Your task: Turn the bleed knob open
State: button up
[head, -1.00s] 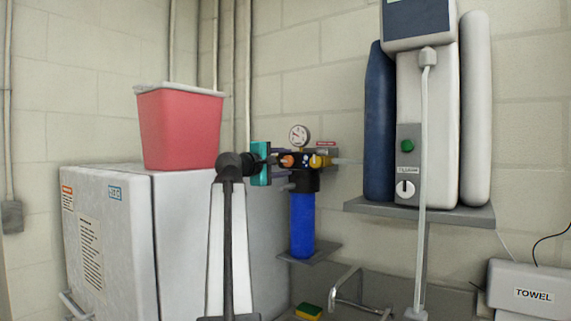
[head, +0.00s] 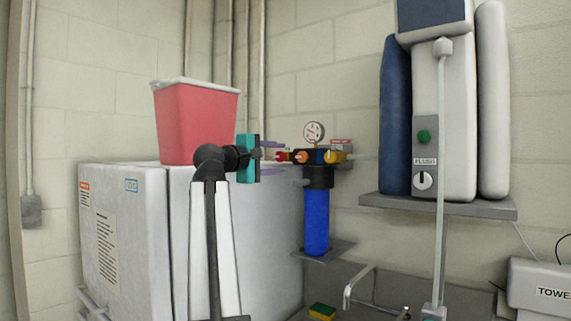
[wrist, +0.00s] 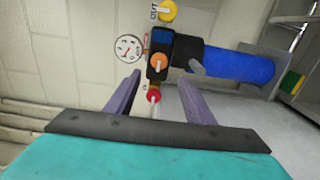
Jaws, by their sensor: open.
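A filter unit with a black head (head: 318,176) and a blue bowl (head: 316,222) is mounted by the wall. Its top manifold carries a red knob (head: 282,156), an orange knob (head: 302,157) and a yellow fitting (head: 335,157). No legible label shows which is the bleed knob. In the wrist view the red knob (wrist: 154,96) lies between the finger lines, with the orange knob (wrist: 159,61) beyond it. My gripper (head: 282,157) has a teal body and purple fingers. It is open and empty, left of the manifold. Contact with the red knob cannot be told.
A round gauge (head: 314,131) stands above the manifold. A red bin (head: 197,125) sits on a white cabinet (head: 125,235) at left. A dispenser with a FLUSH switch (head: 424,180) stands on a shelf (head: 440,207) at right. A tap (head: 358,285) and sponge (head: 321,311) are below.

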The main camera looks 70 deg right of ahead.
jog(key=shift+v, duration=1.4)
